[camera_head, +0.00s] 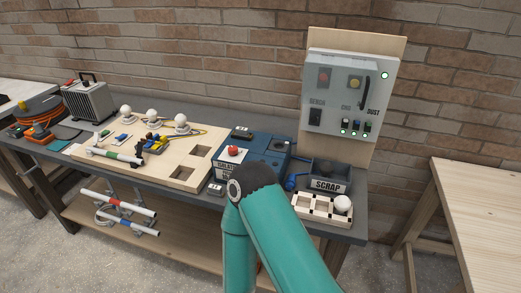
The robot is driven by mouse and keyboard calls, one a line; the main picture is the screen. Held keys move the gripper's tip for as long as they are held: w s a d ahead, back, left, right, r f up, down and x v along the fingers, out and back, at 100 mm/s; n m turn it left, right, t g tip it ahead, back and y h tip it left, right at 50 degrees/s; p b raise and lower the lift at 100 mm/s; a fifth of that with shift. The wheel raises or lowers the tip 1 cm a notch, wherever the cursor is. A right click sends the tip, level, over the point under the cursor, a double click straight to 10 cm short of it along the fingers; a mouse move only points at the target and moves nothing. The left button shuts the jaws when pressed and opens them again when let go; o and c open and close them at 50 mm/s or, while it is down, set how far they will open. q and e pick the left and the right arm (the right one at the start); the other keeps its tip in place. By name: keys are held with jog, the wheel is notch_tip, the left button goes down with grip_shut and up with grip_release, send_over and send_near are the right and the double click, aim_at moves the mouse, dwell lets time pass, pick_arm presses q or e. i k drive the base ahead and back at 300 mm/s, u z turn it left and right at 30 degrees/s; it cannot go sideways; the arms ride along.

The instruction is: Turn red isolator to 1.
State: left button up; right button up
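A grey wall cabinet (348,95) hangs on a wooden backboard above the bench. A small red switch (324,77) sits at its upper left, above the label BENCH; its set position is too small to read. A yellow switch (355,82) is to its right. Another red knob (233,151) stands on a white plate on the blue box on the bench; its position is also unreadable. I cannot tell from the labels which of the two red parts is the isolator. One teal arm of mine rises in front of the bench; neither gripper is in view.
A SCRAP bin (329,184) and a wooden tray (312,205) with a white ball sit at the bench's right end. A wooden board (185,175) with lamps and parts lies left of the blue box. A separate wooden table (480,200) stands at right.

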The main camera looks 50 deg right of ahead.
aim_at(233, 151)
jog(key=z, duration=0.1)
jog(key=k, duration=0.85)
jog(key=z, duration=0.4)
jog(key=i, duration=0.8)
